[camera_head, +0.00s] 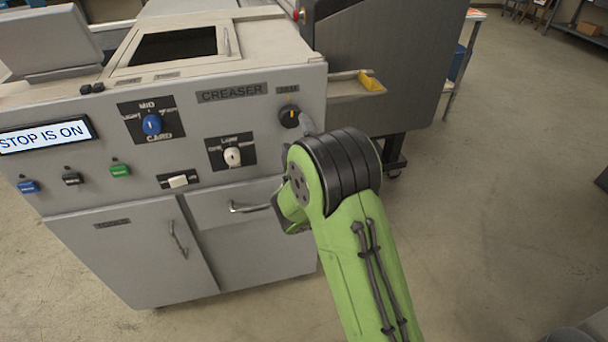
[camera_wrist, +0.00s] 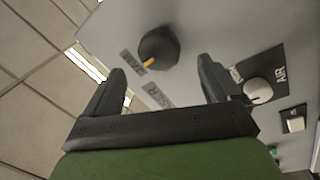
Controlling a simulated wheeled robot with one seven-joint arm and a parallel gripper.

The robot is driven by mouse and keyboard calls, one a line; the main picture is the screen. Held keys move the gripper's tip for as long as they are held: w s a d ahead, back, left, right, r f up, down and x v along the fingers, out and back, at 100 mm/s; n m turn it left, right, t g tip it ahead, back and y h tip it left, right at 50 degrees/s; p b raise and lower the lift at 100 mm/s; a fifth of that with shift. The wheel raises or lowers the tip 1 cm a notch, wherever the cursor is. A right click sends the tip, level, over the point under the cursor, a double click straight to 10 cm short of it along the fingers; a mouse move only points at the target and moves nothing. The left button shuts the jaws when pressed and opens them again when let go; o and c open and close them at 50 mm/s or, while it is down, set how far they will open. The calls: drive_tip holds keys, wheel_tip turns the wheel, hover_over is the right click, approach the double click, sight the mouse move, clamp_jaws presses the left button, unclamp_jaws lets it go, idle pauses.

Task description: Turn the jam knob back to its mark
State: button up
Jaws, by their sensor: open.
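The jam knob, a round black knob (camera_head: 290,117) with a yellow-orange pointer line, sits at the upper right of the creaser's front panel. In the head view its line stands near upright, below a small label plate (camera_head: 287,88). In the wrist view the knob (camera_wrist: 158,48) lies just beyond and between my fingertips, and its line points to the lower left at a small label (camera_wrist: 132,62). A second label (camera_wrist: 158,95) is close by. My gripper (camera_wrist: 163,72) is open with nothing between its fingers. My arm hides most of it in the head view.
A white knob (camera_head: 232,156) and a blue knob (camera_head: 152,125) are left of the jam knob. A lit screen (camera_head: 45,134) reads "STOP IS ON". A shelf with a yellow piece (camera_head: 371,81) juts out at right. Open floor lies to the right.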

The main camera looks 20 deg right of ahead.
drive_tip(key=s+f+b, duration=0.1)
drive_tip(key=s+b, duration=0.6)
drive_tip(key=s, duration=0.3)
drive_tip(key=shift+a+b, duration=0.25)
drive_tip(key=shift+b, duration=0.1)
drive_tip(key=shift+d, duration=0.1)
